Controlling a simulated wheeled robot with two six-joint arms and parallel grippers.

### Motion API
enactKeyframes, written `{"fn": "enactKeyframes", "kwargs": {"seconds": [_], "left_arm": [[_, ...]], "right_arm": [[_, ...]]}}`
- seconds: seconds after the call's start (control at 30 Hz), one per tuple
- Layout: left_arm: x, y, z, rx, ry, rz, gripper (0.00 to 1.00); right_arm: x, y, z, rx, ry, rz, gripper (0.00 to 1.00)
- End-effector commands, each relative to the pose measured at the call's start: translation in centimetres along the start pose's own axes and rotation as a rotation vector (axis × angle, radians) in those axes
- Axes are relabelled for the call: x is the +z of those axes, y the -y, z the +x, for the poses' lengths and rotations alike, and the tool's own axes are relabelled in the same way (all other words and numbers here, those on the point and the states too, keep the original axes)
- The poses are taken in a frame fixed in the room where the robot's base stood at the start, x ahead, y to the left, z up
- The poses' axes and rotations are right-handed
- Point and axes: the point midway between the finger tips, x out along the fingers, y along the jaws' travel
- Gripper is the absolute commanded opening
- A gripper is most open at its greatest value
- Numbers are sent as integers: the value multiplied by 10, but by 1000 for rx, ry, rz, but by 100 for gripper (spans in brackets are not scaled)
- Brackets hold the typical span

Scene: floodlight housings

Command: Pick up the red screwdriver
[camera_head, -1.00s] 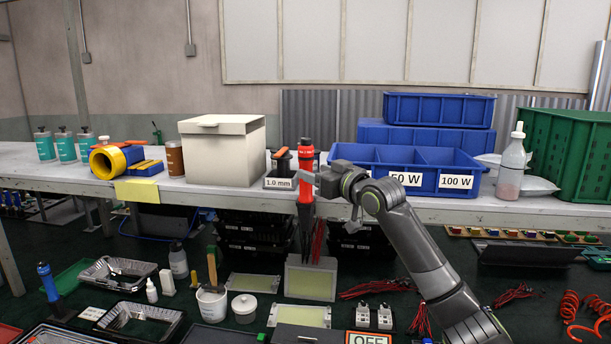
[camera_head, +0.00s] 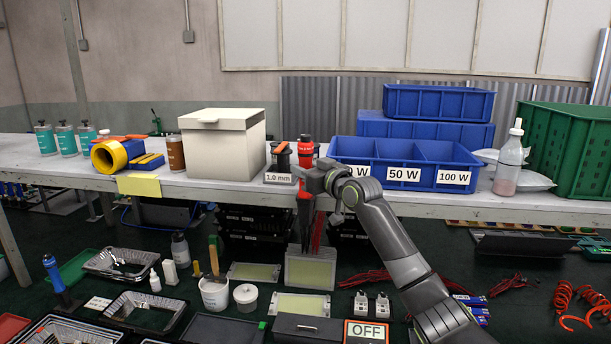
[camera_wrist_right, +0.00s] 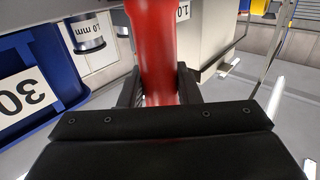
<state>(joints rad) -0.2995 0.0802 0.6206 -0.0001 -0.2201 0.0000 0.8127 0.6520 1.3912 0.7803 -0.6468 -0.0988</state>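The red screwdriver (camera_head: 305,150) stands upright at the front edge of the workbench, beside the 1.0 mm label. In the right wrist view the red handle (camera_wrist_right: 157,50) runs between the two black fingers (camera_wrist_right: 160,88). Both fingers sit close against its sides, and the gripper looks shut on it. Whether its lower end touches anything is hidden. My left gripper is in neither view.
Blue bins (camera_head: 405,165) with wattage labels stand close to the right of the gripper.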

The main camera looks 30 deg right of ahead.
Motion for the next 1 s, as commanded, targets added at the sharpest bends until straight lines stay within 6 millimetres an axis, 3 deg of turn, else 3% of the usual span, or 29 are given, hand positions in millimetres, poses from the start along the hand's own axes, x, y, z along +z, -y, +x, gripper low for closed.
{"fn": "enactKeyframes", "kwargs": {"seconds": [0.03, 0.2, 0.53, 1.0], "left_arm": [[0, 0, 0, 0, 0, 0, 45], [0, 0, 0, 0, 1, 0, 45], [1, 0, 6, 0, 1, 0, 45], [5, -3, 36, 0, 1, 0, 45]], "right_arm": [[0, 0, 0, 0, 0, 0, 21], [-2, 0, 0, 0, -4, -1, 3], [-11, 0, 0, 0, -6, -2, 3], [-87, 0, 0, 0, -7, -2, 3]]}}
